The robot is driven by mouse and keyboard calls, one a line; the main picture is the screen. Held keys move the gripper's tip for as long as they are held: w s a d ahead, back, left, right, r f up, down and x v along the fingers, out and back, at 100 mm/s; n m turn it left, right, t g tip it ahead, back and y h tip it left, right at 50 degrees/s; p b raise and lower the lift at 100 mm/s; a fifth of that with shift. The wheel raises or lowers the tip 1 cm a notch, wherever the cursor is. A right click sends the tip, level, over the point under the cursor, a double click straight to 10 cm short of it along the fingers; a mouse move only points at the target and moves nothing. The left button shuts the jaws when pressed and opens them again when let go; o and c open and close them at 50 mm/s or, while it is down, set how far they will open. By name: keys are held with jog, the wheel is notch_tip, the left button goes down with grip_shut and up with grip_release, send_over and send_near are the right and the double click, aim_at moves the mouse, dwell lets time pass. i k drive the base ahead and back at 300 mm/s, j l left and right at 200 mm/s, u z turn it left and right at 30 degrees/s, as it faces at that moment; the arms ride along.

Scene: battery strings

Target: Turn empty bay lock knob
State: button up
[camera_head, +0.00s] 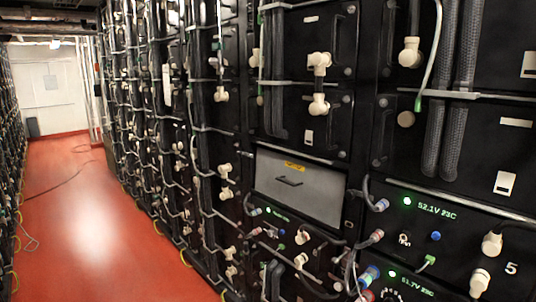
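A grey panel (322,201) with a yellow label (294,166) and a dark bar handle (289,181) sits in the middle rack, between the black modules above and below. It looks like the cover of the empty bay, and it sits flush in the rack. A small dark fitting (349,224) shows at its lower right edge; I cannot tell whether this is the lock knob. No other knob on the panel is clear at this size. My gripper is not in view.
Black battery modules with white connectors (319,62) and hanging cables fill the racks. Lit displays (436,204) show at lower right.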

aim_at(239, 154)
jog(key=i+j+z, duration=0.35)
jog(key=j, duration=0.2)
jog(key=i+j+z, duration=0.2)
jog(key=j+z, duration=0.15)
jog(key=j, duration=0.25)
jog(key=i+j, duration=0.15)
jog(key=j, duration=0.35)
jog(key=i+j+z, duration=0.15)
jog(key=j, duration=0.35)
jog(key=i+j, duration=0.1)
jog(key=j, duration=0.4)
jog(key=i+j+z, duration=0.15)
jog(key=j, duration=0.35)
jog(key=i+j, duration=0.1)
jog(key=j, duration=0.35)
jog(key=i+j, duration=0.1)
jog(key=j, duration=0.4)
jog(key=i+j, duration=0.1)
jog(key=j, duration=0.85)
jog(key=i, duration=0.05)
